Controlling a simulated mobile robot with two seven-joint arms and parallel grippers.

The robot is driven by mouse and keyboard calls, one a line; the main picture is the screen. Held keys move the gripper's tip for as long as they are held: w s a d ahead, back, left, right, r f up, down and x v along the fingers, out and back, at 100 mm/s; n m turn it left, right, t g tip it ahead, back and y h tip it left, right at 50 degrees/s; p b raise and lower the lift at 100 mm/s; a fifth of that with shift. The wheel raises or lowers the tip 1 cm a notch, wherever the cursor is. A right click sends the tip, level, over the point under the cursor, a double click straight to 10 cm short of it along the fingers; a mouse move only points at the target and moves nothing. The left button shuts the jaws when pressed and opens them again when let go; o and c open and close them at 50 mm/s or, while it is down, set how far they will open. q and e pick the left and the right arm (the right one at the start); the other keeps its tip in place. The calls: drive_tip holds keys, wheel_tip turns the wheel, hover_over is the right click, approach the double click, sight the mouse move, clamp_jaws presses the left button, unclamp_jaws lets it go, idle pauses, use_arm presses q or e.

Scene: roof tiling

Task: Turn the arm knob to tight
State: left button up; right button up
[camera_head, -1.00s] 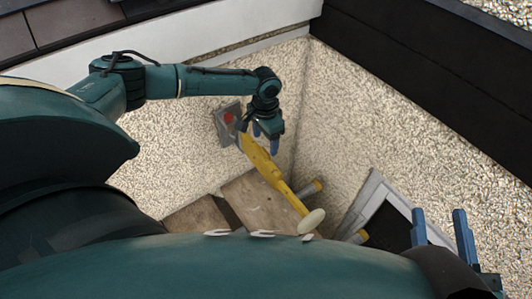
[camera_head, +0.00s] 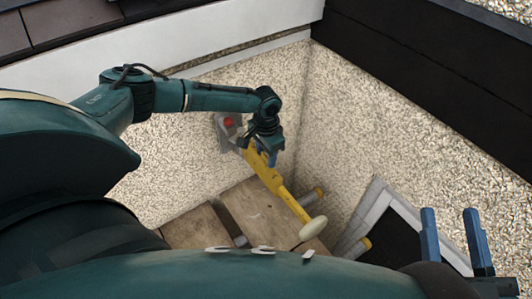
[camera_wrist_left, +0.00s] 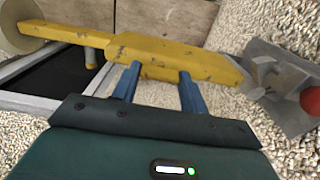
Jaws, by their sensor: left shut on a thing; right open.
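A yellow arm (camera_head: 284,191), worn at its edges, runs from a grey bracket on the wall down to a pale round end (camera_head: 313,227). A red knob (camera_head: 228,122) sits on the grey bracket; it also shows in the left wrist view (camera_wrist_left: 311,100). My left gripper (camera_head: 267,158) is at the upper part of the yellow arm. In the left wrist view, its blue fingers (camera_wrist_left: 158,84) are shut on the wide part of the yellow arm (camera_wrist_left: 165,55), and their tips are partly hidden. My right gripper (camera_head: 450,212) is open and empty at the lower right.
Wooden boards (camera_head: 262,212) lie below the yellow arm. A grey-framed dark panel (camera_head: 395,235) stands at the right. Pebbled walls (camera_head: 350,125) meet in a corner behind, with a dark beam (camera_head: 430,75) along the upper right.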

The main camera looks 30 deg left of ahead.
use_arm(q)
drive_tip(key=c, duration=0.4)
drive_tip(key=shift+r, duration=0.1)
